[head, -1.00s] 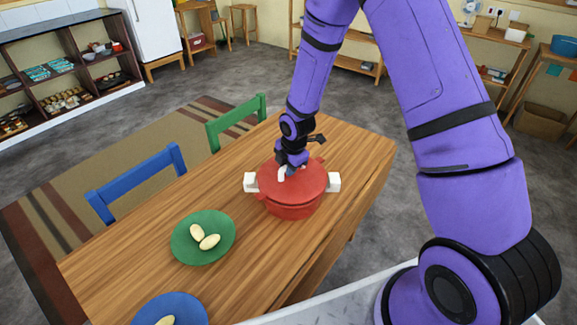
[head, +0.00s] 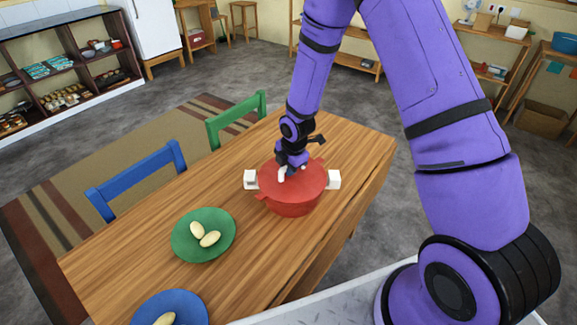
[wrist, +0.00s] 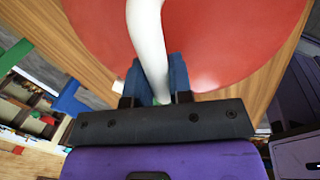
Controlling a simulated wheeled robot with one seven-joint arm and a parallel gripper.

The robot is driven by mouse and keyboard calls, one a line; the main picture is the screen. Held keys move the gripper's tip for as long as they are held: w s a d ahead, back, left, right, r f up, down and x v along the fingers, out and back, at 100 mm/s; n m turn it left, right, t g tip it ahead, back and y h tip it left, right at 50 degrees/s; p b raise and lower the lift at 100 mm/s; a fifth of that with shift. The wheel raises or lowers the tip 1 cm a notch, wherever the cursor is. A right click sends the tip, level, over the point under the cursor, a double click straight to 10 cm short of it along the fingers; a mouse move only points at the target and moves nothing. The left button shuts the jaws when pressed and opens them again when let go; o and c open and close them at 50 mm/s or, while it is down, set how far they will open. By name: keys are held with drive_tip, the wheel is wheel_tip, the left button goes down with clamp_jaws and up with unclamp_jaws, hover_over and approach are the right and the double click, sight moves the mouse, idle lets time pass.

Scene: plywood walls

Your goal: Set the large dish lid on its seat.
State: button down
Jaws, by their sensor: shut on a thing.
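The large dish is a red pot (head: 291,206) with white blocks at its two sides, standing on the wooden table. Its red lid (head: 310,178) lies over the pot's top and looks close to level. From these views I cannot tell whether it is fully seated. My gripper (head: 287,172) is over the lid and shut on the lid's white handle (head: 282,175). In the wrist view the blue fingers of my gripper (wrist: 157,80) close around the white handle (wrist: 147,40), with the red lid (wrist: 215,40) behind. The far side of the rim is hidden.
A green plate (head: 190,250) with pale oval items (head: 210,239) is left of the pot. A blue plate (head: 185,305) is nearer the front. A blue chair (head: 135,180) and green chair (head: 237,118) stand along the table's far left edge. The table (head: 345,150) right of the pot is clear.

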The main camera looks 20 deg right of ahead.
idle(0.4)
drive_tip(key=c, duration=0.9)
unclamp_jaws()
drive_tip(key=shift+c, duration=0.2)
wheel_tip(320, 180, up, 10)
drive_tip(key=s, duration=0.2)
drive_tip(key=shift+d+r, duration=0.25)
drive_tip(key=shift+d, duration=0.15)
